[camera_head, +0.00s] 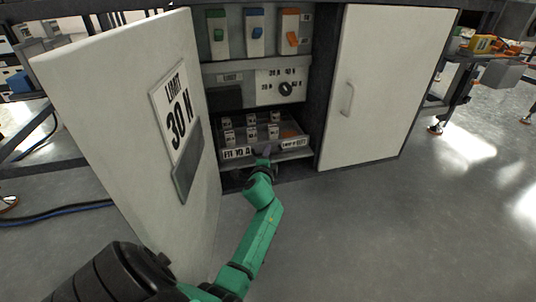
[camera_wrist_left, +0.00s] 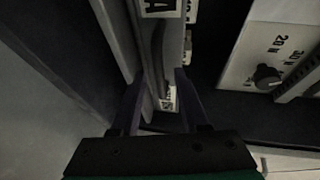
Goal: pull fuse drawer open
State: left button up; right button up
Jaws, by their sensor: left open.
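The fuse drawer (camera_head: 294,155) stands out at the bottom of the open cabinet, with several small labelled fuses (camera_head: 251,133) in it. Its front edge carries a white label (camera_head: 236,154) reading "FIT 10 A". My left gripper (camera_head: 263,160) is at the middle of the drawer's front. In the left wrist view my left gripper (camera_wrist_left: 158,82) has its fingers apart, one on each side of the grey drawer front (camera_wrist_left: 121,40). I cannot tell whether either finger touches it. The fingers partly hide the drawer front. My right gripper is out of view.
The left cabinet door (camera_head: 110,75), labelled "LIMIT 30 N", stands open beside my left arm. The right door (camera_head: 385,85) is shut. Above the drawer are a dial (camera_head: 286,88) and green, blue and orange switches (camera_head: 255,32). The grey floor in front is clear.

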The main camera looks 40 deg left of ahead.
pick_arm(q)
grip_shut()
dwell(1.3)
